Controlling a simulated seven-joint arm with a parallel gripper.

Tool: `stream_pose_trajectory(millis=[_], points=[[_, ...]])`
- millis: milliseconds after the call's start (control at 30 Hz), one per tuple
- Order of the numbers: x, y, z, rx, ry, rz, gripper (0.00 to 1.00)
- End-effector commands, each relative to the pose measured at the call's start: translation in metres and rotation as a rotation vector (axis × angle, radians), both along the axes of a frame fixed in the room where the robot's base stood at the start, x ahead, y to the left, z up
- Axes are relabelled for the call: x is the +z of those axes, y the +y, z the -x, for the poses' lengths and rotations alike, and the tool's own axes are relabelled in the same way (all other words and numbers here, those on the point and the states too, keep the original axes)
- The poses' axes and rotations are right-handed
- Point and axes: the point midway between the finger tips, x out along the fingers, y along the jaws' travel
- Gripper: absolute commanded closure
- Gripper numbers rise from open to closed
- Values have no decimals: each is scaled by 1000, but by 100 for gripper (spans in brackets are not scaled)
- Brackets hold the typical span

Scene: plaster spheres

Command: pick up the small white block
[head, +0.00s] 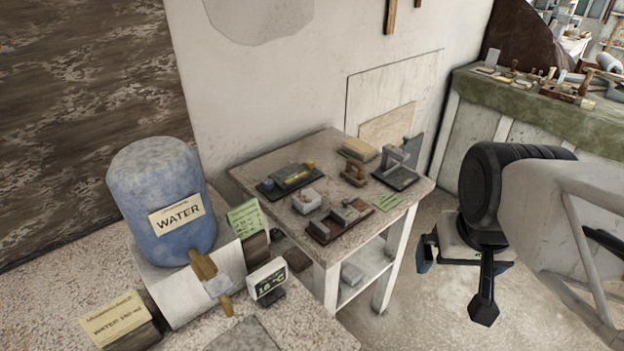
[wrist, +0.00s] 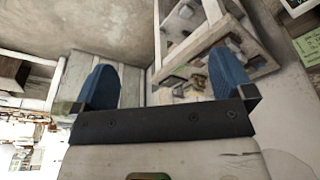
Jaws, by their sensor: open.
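A small white block (head: 306,200) sits near the middle of the small table (head: 262,178), towards its front left, with a darker patch on its top. My gripper (head: 452,276) hangs to the right of the table, apart from it and from the block. In the wrist view my gripper (wrist: 165,82) shows two blue fingers spread wide with nothing between them. The small table (wrist: 243,68) shows tilted beyond the fingers in that view. I cannot make out the white block there.
Around the block lie a dark tray with a yellow item (head: 290,178), a brown wooden tray (head: 338,220), a wooden-handled tool (head: 354,175) and a grey metal fixture (head: 398,168). A blue water barrel (head: 163,200) stands left. Floor between table and green-topped bench (head: 560,118) is clear.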

Motion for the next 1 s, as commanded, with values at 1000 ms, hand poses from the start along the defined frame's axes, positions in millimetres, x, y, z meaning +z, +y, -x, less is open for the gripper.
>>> stream_pose_trajectory(millis=[1000], points=[[0,44,-129,230,38,9,0]])
